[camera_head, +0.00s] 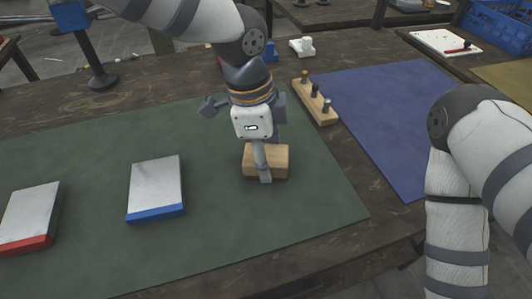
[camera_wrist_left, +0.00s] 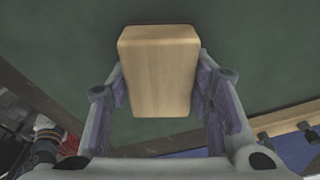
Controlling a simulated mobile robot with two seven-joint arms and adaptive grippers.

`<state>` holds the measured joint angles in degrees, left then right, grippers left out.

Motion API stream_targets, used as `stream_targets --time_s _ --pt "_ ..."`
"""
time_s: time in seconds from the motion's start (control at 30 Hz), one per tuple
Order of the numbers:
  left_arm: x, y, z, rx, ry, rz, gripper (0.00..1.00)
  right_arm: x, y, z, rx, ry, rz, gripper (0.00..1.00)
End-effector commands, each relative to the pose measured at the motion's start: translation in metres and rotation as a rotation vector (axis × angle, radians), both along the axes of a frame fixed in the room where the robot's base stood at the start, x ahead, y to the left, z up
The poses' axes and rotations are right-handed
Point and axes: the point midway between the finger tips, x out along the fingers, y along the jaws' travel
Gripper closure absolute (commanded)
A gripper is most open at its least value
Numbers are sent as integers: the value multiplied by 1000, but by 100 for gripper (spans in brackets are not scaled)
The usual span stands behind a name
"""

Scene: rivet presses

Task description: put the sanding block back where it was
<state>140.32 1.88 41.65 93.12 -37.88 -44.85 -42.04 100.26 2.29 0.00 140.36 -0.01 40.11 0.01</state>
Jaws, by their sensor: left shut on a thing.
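The sanding block (camera_head: 279,158) is a plain light-wood block over the right part of the green mat in the head view. It also shows in the left wrist view (camera_wrist_left: 159,70), upper centre, between the fingers. My left gripper (camera_head: 264,172) is shut on the block, with one finger crossing its near face. In the left wrist view, the left gripper (camera_wrist_left: 162,98) has a purple-padded finger on each side of the block. I cannot tell whether the block touches the mat. My right arm shows at the right of the head view, but its gripper is out of frame.
The green mat (camera_head: 225,235) bears a red-edged plate (camera_head: 32,215) and a blue-edged plate (camera_head: 157,187) to the left. A wooden peg rack (camera_head: 316,101) stands behind right, beside a blue mat (camera_head: 375,115). The mat in front of the block is clear.

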Motion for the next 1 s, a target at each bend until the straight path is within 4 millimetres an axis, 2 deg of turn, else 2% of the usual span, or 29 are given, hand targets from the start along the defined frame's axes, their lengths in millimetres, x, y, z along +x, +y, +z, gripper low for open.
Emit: stream_targets --time_s 0.17,0.2,0.27,0.53,0.63,1.0 --pt "0 0 -3 0 0 0 84 0 0 0 0 0 0 60" --pt "0 0 -3 0 0 0 47 0 0 0 0 0 0 60" --pt "0 0 -3 0 0 0 34 0 0 0 0 0 0 60" --pt "0 0 -3 0 0 1 34 0 0 0 0 0 0 60" --pt "0 1 4 0 -2 1 34 0 0 1 0 -2 0 60" --pt "1 14 97 -2 -5 2 34 8 0 8 0 -27 0 60"
